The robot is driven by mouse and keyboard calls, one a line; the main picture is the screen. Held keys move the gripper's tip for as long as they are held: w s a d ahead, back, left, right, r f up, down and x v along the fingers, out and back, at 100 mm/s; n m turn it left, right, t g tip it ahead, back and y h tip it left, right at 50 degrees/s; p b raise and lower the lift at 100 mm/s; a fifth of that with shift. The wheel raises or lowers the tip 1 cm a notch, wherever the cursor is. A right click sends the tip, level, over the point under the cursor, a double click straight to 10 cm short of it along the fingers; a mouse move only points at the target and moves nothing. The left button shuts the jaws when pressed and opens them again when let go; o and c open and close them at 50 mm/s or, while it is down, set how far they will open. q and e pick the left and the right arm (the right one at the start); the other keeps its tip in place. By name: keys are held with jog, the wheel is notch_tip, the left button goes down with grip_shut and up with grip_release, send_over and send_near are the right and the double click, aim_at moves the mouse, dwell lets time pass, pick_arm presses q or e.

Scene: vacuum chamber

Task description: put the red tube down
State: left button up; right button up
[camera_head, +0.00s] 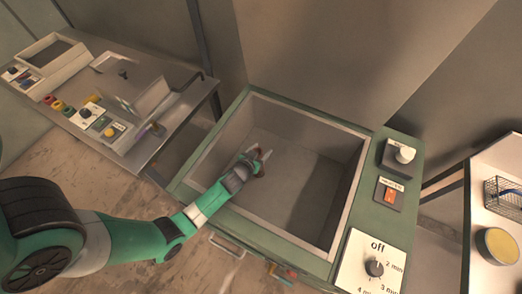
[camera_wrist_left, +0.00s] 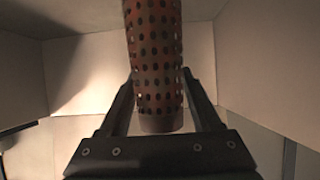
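My left gripper (camera_head: 262,155) is inside the open square chamber (camera_head: 362,172), reaching in over its near left rim. In the left wrist view, the red tube (camera_wrist_left: 156,60) is a reddish-brown perforated cylinder with a plain grey end band. It lies between the two dark fingers of the left gripper (camera_wrist_left: 158,80), whose tips meet its sides, so the gripper looks shut on it. The tube's far end runs out of the wrist picture. In the head view, only a small brownish bit beside the fingers shows. My right gripper is in neither view.
The chamber floor (camera_head: 285,150) is bare around the gripper. A dial panel (camera_head: 372,264) and switches (camera_head: 390,192) sit on the right rim. A control bench (camera_head: 130,75) stands left. A table with a wire basket (camera_head: 505,198) and a yellow round dish (camera_head: 498,244) stands right.

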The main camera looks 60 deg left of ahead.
pick_arm(q)
jog(key=shift+o, duration=1)
jog(key=shift+r+p, duration=0.3)
jog(key=p+v, duration=0.2)
jog(key=v, duration=0.5)
jog(key=shift+s, duration=0.2)
jog(key=shift+d, duration=0.15)
